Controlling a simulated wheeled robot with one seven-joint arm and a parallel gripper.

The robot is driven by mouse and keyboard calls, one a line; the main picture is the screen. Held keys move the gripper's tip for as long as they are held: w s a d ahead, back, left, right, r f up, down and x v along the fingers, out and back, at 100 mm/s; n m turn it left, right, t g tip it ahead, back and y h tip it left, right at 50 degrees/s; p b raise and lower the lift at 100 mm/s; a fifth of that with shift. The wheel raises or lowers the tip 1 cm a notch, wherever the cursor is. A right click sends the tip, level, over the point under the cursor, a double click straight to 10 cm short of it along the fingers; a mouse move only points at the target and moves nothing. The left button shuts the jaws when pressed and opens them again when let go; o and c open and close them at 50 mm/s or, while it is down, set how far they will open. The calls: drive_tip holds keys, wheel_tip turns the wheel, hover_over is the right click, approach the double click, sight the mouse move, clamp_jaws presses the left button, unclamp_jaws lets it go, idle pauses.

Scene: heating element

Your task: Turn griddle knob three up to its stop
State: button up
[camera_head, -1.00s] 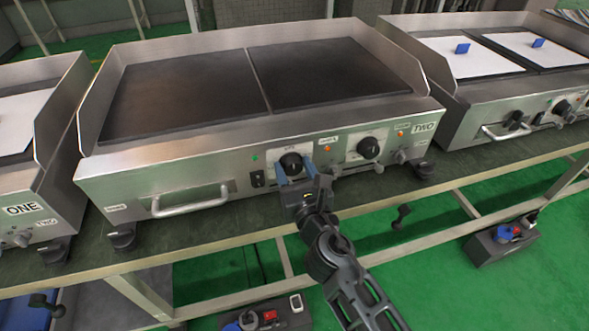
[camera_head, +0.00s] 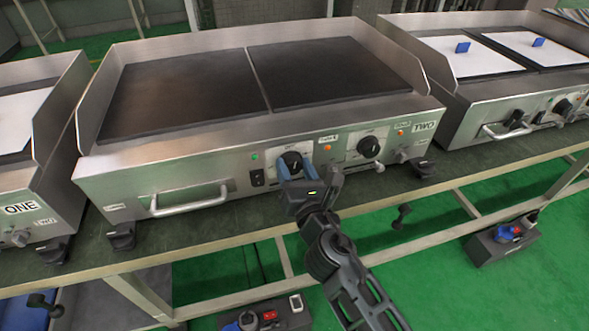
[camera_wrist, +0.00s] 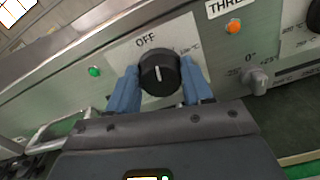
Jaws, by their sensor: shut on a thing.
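The griddle marked TWO (camera_head: 180,127) stands on the bench in the middle of the head view. Its left black knob (camera_head: 290,161) sits on a pale dial plate and also shows in the wrist view (camera_wrist: 159,70). A label starting "THRE" (camera_wrist: 228,7) is up and right of this knob. My gripper (camera_head: 296,170) is shut on the knob, with one blue finger on each side; it also shows in the wrist view (camera_wrist: 160,92). OFF stands above the knob in the wrist view, and a white line runs down the knob face. The fingers hide part of the dial markings.
A second black knob (camera_head: 369,147) is to the right, with an orange lamp (camera_head: 328,149) between them. A rocker switch (camera_head: 257,178), a green lamp (camera_head: 255,156) and a bar handle (camera_head: 190,200) are to the left. Other griddles stand at both sides.

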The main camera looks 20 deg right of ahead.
drive_tip(key=m+b, duration=0.1)
drive_tip(key=m, duration=0.4)
drive_tip(key=shift+d+f+m, duration=0.1)
drive_tip(key=shift+d+m, duration=0.05)
drive_tip(key=shift+m, duration=0.15)
drive_tip(key=m+b, duration=0.2)
drive_tip(key=m, duration=0.3)
drive_tip(key=shift+f, duration=0.15)
drive_tip(key=m+b, duration=0.2)
drive_tip(key=m, duration=0.2)
drive_tip(key=shift+d+f+m, duration=0.1)
drive_tip(key=shift+f+m, duration=0.05)
drive_tip(key=shift+m, duration=0.25)
drive_tip(key=m+b, duration=0.3)
drive_tip(key=m, duration=0.2)
drive_tip(key=shift+f, duration=0.15)
drive_tip(key=m+b, duration=0.3)
drive_tip(key=m, duration=0.2)
drive_tip(key=shift+f, duration=0.1)
drive_tip(key=m+b, duration=0.3)
drive_tip(key=m, duration=0.2)
drive_tip(key=shift+a+b, duration=0.2)
drive_tip(key=shift+b, duration=0.2)
drive_tip(key=m+b, duration=0.2)
drive_tip(key=m, duration=0.3)
drive_tip(key=shift+a, duration=0.1)
drive_tip(key=shift+a+m+b, duration=0.1)
drive_tip(key=shift+m+b, duration=0.95)
drive_tip(key=shift+m, duration=1.05)
